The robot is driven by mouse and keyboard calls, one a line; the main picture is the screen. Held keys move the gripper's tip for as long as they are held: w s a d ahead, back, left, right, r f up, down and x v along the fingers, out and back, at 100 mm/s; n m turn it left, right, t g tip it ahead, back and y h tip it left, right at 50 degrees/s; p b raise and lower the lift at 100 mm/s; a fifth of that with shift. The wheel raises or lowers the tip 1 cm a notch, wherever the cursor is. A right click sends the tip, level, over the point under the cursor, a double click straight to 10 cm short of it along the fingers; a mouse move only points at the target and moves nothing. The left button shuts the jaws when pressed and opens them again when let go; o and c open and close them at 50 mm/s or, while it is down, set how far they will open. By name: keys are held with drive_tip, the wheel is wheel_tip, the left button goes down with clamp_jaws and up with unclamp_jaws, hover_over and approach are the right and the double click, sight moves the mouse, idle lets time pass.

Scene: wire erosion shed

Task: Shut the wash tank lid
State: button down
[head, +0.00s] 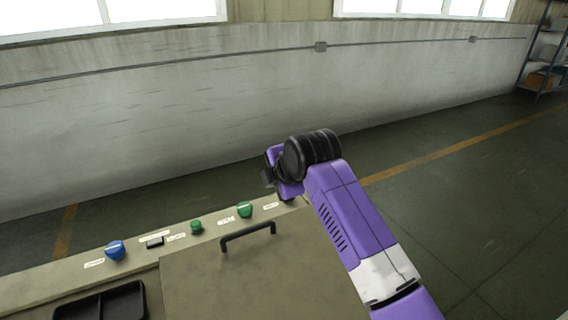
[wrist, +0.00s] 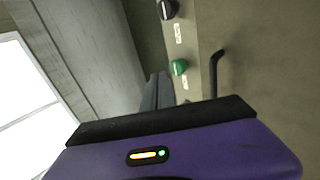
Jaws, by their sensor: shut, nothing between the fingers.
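The wash tank lid (head: 215,285) is a flat olive-beige panel with a black bar handle (head: 248,232) near its far edge. It appears to lie flat, about level with the control strip; I cannot tell if it is fully seated. The handle also shows at the right in the wrist view (wrist: 215,72). My gripper (head: 267,177) is beyond the far right corner of the lid, apart from the handle, shut and empty. In the wrist view its dark fingers (wrist: 157,90) show beside the control strip.
A control strip (head: 70,272) with a blue knob (head: 115,250), green knobs (head: 245,209) and labels runs along the far edge. A black tray (head: 140,300) sits left of the lid. A grey wall (head: 180,120) stands behind. Open floor (head: 480,200) lies to the right.

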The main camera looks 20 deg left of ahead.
drive_tip(key=a+f+b, duration=0.1)
drive_tip(key=f+b, duration=0.1)
drive_tip(key=f, duration=0.2)
drive_tip(key=w+a+f+b, duration=0.1)
drive_tip(key=f+b, duration=0.2)
drive_tip(key=f, duration=0.2)
drive_tip(key=w+f+b, duration=0.1)
drive_tip(key=f+b, duration=0.2)
drive_tip(key=f, duration=0.1)
drive_tip(key=shift+a+f, duration=0.15)
drive_tip(key=shift+a, duration=0.25)
drive_tip(key=shift+w+f+b, duration=0.1)
drive_tip(key=shift+f+b, duration=0.45)
drive_tip(key=shift+f, duration=0.4)
drive_tip(key=shift+f, duration=0.1)
